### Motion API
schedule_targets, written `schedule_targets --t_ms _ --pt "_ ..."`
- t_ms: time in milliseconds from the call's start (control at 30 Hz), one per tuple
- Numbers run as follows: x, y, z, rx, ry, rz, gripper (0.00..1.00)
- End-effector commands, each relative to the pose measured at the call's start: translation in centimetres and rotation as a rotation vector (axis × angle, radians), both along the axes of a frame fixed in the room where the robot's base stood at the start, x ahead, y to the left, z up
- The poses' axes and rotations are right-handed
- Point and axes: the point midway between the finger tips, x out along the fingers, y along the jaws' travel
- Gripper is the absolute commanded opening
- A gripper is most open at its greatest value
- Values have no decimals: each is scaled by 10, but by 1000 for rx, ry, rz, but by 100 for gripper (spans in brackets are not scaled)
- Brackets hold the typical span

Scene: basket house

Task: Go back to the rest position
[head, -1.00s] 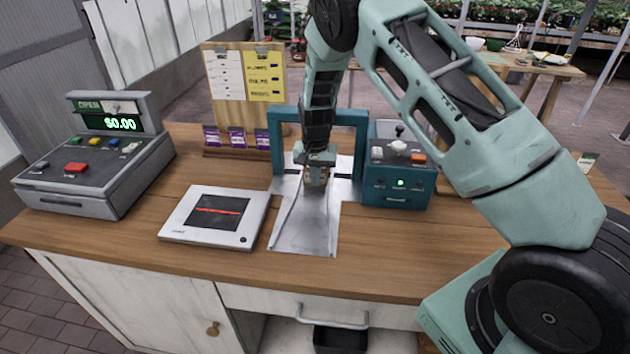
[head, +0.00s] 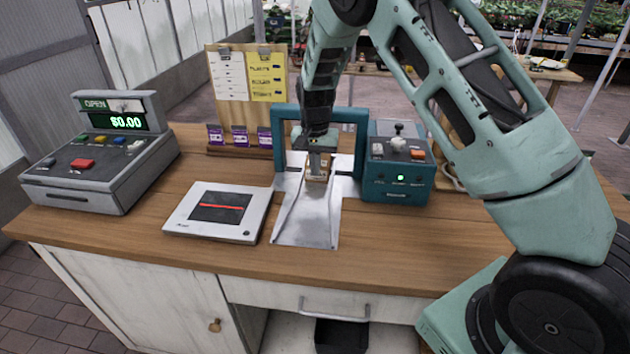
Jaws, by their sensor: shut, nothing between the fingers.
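My gripper (head: 316,165) points down over the metal plate (head: 308,220) on the wooden counter, in front of the opening of the teal frame (head: 361,125). It is shut and seems to hold nothing. A small brown object (head: 318,176) shows just under and behind the fingertips; whether they touch it I cannot tell. My arm comes in from the right and hides part of the counter's back right.
A teal control box (head: 397,175) with a green light stands close right of the frame. A white scanner pad (head: 216,212) and a cash register (head: 98,155) are at left. A clipboard board (head: 228,85) and purple packets (head: 240,136) stand behind.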

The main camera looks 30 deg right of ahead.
Motion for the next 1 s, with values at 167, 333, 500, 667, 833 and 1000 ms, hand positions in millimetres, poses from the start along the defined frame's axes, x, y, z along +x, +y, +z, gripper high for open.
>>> schedule_targets --t_ms 167,333,500,667,833,1000 --pt "1 0 27 0 -4 0 0" --pt "0 0 40 1 -1 -1 0" --pt "0 0 43 1 1 0 0" --pt "-17 29 55 33 -1 70 0" --pt "-81 108 87 110 -3 314 0" --pt "-180 177 118 151 -12 645 0"
